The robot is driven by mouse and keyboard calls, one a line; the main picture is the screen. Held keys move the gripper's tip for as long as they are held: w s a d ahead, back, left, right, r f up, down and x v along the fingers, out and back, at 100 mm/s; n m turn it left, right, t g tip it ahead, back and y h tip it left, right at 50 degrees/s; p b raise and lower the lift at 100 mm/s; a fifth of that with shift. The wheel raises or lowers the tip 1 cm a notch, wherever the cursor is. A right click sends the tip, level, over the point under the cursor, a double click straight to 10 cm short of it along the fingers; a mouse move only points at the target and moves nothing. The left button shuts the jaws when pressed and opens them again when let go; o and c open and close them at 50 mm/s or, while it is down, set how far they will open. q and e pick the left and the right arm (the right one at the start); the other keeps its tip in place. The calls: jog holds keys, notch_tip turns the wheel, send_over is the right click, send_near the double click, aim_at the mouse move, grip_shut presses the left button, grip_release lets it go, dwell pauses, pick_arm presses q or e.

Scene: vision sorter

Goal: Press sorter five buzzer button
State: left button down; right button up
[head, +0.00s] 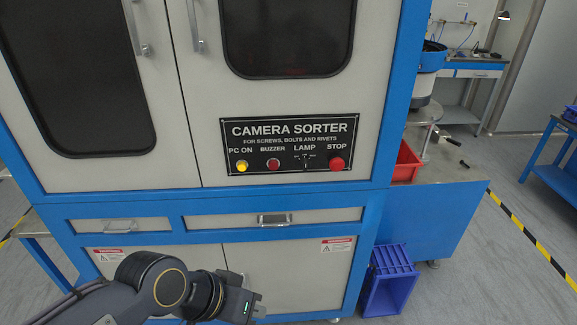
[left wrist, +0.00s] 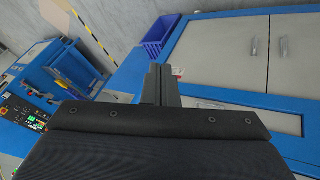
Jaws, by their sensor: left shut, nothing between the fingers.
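The camera sorter's black control panel (head: 250,146) is on the front of the blue and grey cabinet in the head view. The buzzer button (head: 273,164) is dark red and sits between the yellow PC ON button (head: 242,167) and the lamp switch (head: 305,162). The red STOP button (head: 337,164) is at the panel's right end. My left gripper (head: 258,308) is low in front of the lower cabinet doors, well below the panel and apart from it. In the left wrist view its fingers (left wrist: 159,80) are shut and empty. My right gripper is in no view.
Drawers with handles (head: 274,219) run below the panel. A blue crate (head: 390,283) stands on the floor right of the cabinet, and a red bin (head: 406,163) sits above it on a side table. The space before the panel is clear.

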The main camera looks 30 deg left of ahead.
aim_at(273, 165)
pick_arm(q)
jog(key=shift+s+a, duration=0.1)
jog(key=shift+a, duration=0.05)
jog(key=w+a+m+t, duration=0.3)
jog(key=w+m+t, duration=0.1)
jog(key=w, duration=0.3)
jog(key=w+a+r+m+t, duration=0.1)
jog(key=w+a+m+t, duration=0.2)
jog(key=w, duration=0.5)
jog(key=w+a+r+m+t+h, duration=0.1)
jog(key=w+a+m+t, duration=0.2)
jog(key=w+t, duration=0.3)
jog(key=shift+w+a+m+p, duration=0.2)
jog(key=shift+w+m+p, duration=0.25)
jog(key=shift+w+m, duration=0.65)
jog(key=shift+w+r, duration=0.1)
jog(key=shift+w, duration=0.05)
jog(key=shift+w+a+p, duration=0.15)
jog(key=shift+w+a, duration=0.6)
jog(key=shift+w, duration=0.5)
jog(key=shift+w+a+p, duration=0.2)
jog(key=shift+w+a, duration=0.6)
jog(key=shift+w, duration=0.45)
jog(key=shift+w+a+p, duration=0.15)
jog(key=shift+w+a, duration=0.6)
jog(key=shift+w, duration=0.5)
